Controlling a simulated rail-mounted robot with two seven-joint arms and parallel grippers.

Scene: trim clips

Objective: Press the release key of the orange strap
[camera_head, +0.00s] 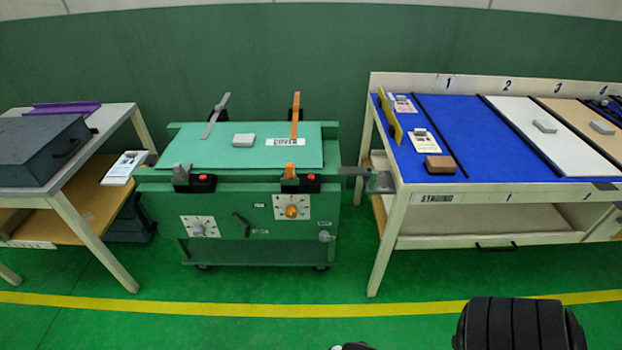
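The orange strap (295,118) runs from a black mount at the back edge of the green workbench and ends over the green top. At the front edge, in line with it, an orange piece (289,168) sits in a black buckle block. A red key (310,178) is on the right part of that block. I cannot tell whether the orange piece joins the strap. A grey strap (215,115) is to the left, with its own front block and red key (203,178). Neither gripper is identifiable in view.
The bench top (180,150) holds a grey block (243,140) and a white label. Dials (291,207) are on its front. A grey table (120,118) stands left, a blue-topped table (460,130) right. A black ridged part of mine is at bottom right. The front floor is open.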

